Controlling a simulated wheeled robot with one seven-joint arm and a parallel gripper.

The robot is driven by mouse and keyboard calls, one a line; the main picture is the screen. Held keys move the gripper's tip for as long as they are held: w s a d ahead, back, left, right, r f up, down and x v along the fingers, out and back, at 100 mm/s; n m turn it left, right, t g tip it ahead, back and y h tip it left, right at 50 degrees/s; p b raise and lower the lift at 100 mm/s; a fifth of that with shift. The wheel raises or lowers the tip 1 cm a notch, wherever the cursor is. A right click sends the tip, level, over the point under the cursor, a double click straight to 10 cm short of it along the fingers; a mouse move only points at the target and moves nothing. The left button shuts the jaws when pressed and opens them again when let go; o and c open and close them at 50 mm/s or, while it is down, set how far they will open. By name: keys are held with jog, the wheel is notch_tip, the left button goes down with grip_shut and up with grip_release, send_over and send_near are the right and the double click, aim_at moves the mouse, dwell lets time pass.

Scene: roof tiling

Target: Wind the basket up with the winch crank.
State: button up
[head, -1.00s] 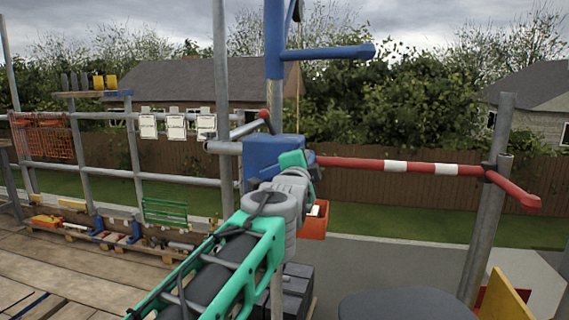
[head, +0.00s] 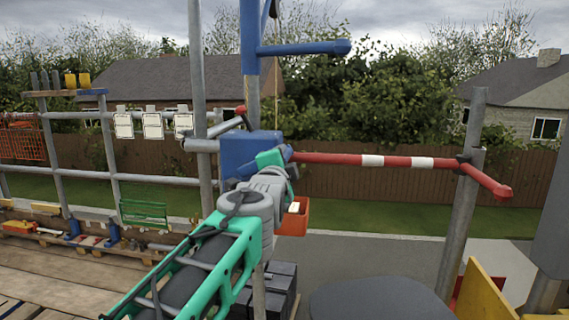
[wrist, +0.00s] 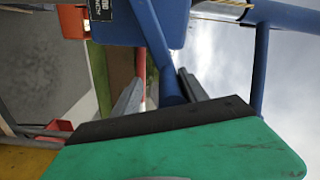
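The blue winch housing (head: 240,150) sits on an upright post at the middle of the head view. It also shows at the top of the wrist view (wrist: 115,25). A short lever with a red knob (head: 240,110) rises beside it; I cannot tell if this is the crank. My green gripper (head: 274,162) is at the housing's right side. In the wrist view its grey fingers (wrist: 160,90) are apart, with a blue bar (wrist: 155,45) running between them; contact is unclear. An orange bin (head: 293,221) shows beyond my wrist; I cannot tell if it is the basket.
A blue boom (head: 305,48) with a rope (head: 279,65) stands above the winch. A red-and-white bar (head: 390,161) runs right to a grey post (head: 463,200). Dark blocks (head: 280,285) stand below. Boarded floor (head: 60,275) lies left.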

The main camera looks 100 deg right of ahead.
jog(key=shift+a, duration=0.1)
jog(key=v, duration=0.7)
jog(key=shift+w+a, duration=0.15)
jog(key=shift+a, duration=0.15)
jog(key=b+v, duration=0.4)
jog(key=v, duration=0.5)
dwell(0.3)
jog(key=shift+r, duration=0.1)
